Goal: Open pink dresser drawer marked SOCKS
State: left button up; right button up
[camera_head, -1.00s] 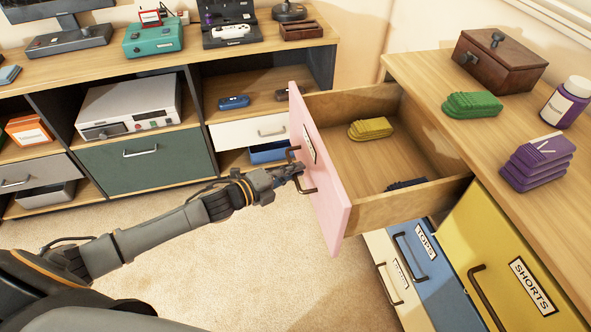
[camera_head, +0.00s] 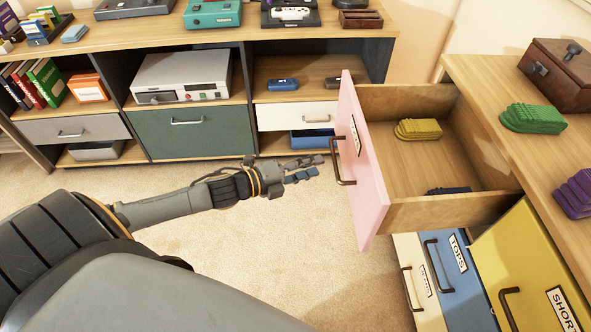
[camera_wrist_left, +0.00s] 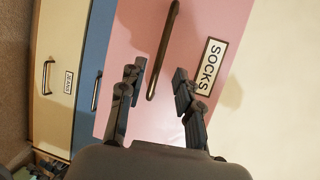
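The pink drawer (camera_head: 365,180) is pulled well out of the dresser at the right. It holds yellow folded socks (camera_head: 418,129) and a dark folded item (camera_head: 447,191). In the left wrist view its pink front (camera_wrist_left: 133,45) carries the SOCKS label (camera_wrist_left: 211,66) and a dark bar handle (camera_wrist_left: 163,50). My left gripper (camera_head: 318,168) is open and empty, a little left of the handle (camera_head: 342,165) in the head view. Its two fingers (camera_wrist_left: 160,90) are spread on either side of the handle's lower end in the wrist view, apart from it. My right gripper is not in view.
Below the pink drawer are the closed blue TOPS drawer (camera_head: 455,275), a cream drawer (camera_head: 420,285) and a yellow SHORTS drawer (camera_head: 530,265). A shelf unit (camera_head: 120,118) stands at the back. The carpet (camera_head: 260,250) between is clear.

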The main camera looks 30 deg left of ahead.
pick_arm(q)
jog(key=shift+v, duration=2.2)
jog(key=s+a+f+n+g+y, duration=0.2)
jog(key=a+f+n+y, duration=0.15)
jog(key=f+n, duration=0.45)
jog(key=s+a+f+n+g+y, duration=0.15)
jog(key=f+n+y, duration=0.3)
jog(key=f, duration=0.75)
jog(key=s+d+f+n+g, duration=0.3)
jog(key=s+f+n, duration=0.2)
jog(key=s+f, duration=0.35)
jog(key=s+d+f+n+g, duration=0.5)
jog(key=s+d+f, duration=0.3)
jog(key=s, duration=0.2)
jog(key=s+a+r+g+p, duration=0.1)
jog(key=s+a+r+p, duration=0.1)
jog(key=s+p, duration=1.3)
jog(key=shift+s+a, duration=0.45)
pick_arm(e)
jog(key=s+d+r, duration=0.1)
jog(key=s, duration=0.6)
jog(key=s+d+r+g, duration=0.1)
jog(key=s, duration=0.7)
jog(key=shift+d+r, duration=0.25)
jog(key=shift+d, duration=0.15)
